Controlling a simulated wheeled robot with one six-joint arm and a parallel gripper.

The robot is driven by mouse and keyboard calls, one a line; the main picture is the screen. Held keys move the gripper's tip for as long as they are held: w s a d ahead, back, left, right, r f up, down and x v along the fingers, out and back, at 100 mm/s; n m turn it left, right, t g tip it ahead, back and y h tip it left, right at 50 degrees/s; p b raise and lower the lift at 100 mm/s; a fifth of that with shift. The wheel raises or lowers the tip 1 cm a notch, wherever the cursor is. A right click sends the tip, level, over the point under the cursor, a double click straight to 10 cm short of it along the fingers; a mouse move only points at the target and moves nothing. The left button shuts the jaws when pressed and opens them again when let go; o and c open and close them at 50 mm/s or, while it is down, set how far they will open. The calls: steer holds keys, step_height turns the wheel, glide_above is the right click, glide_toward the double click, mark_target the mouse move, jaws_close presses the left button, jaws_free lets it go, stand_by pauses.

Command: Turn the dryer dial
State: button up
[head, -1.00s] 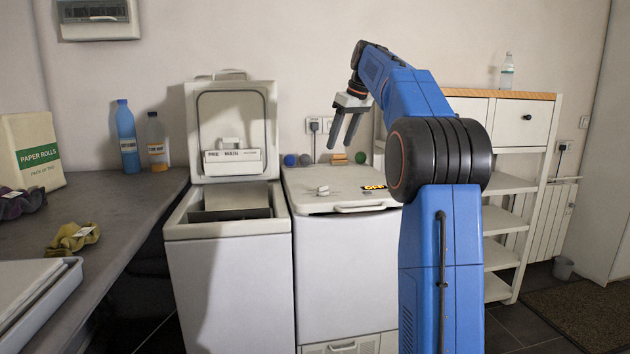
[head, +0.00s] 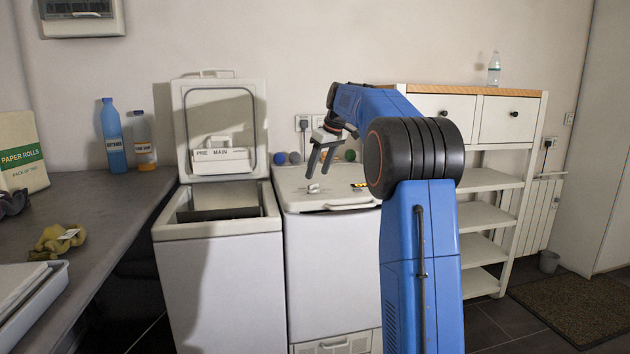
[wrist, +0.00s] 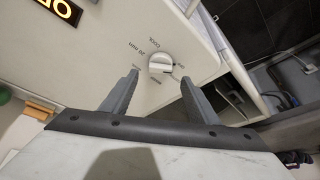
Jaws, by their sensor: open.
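The dryer (head: 330,250) is the white machine with its lid shut, right of the open one. Its pale dial (head: 313,188) stands on the top near the front left corner. In the wrist view the dial (wrist: 160,62) is a round knob with a raised grip bar, ringed by printed labels, among them "COOL" and "20 min", seen upside down. My gripper (head: 319,172) points down just above the dial, open and empty. In the wrist view its fingertips (wrist: 158,76) lie either side of the dial's near edge. I cannot tell whether they touch it.
A lit amber display (wrist: 60,10) is on the dryer top. Several small balls (head: 280,158) lie at the dryer's back. A white shelf unit (head: 480,185) stands right.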

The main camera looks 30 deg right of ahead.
mark_target(315, 189)
steer(key=shift+x, duration=2.25)
steer(key=c, duration=1.1)
